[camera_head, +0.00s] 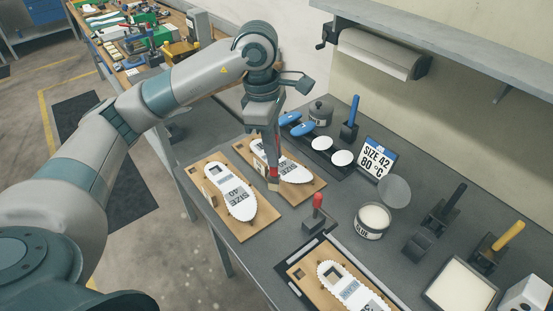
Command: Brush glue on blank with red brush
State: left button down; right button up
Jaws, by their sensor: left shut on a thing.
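My left gripper (271,150) is shut on a red brush (273,174), which points down with its pale bristles low. The bristles are over the middle wooden board, at the edge of a white insole blank (292,171); I cannot tell whether they touch it. The gripper and brush hide part of that blank. A second white blank (229,190) marked SIZE 40 lies on a board to the left. A third blank (344,285) lies on a board at the front, cut by the picture edge. An open glue pot (373,217) stands right of centre. My right gripper is not in view.
A red-handled tool (317,203) stands upright near the front board. A sign (376,158) reads SIZE 42, 80 °C. Blue-, black- and yellow-handled tools (509,235) stand in holders. A pale tray (460,287) lies front right.

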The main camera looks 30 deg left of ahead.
pick_arm(q)
jog(key=shift+s+d+f+m, duration=0.2)
jog(key=shift+d+f+m, duration=0.15)
jog(key=shift+m, duration=0.45)
jog(key=s+d+f+m, duration=0.2)
jog(key=s+f+m, duration=0.1)
jog(key=m, duration=0.6)
jog(key=s+d+f+m+g+y, duration=0.1)
jog(key=s+d+f+m, duration=0.1)
jog(key=m, duration=0.7)
jog(key=shift+s+f+m+g+b, duration=0.3)
jog(key=shift+s+f+m+b, duration=0.15)
jog(key=shift+f, duration=0.45)
jog(key=shift+d+r, duration=0.1)
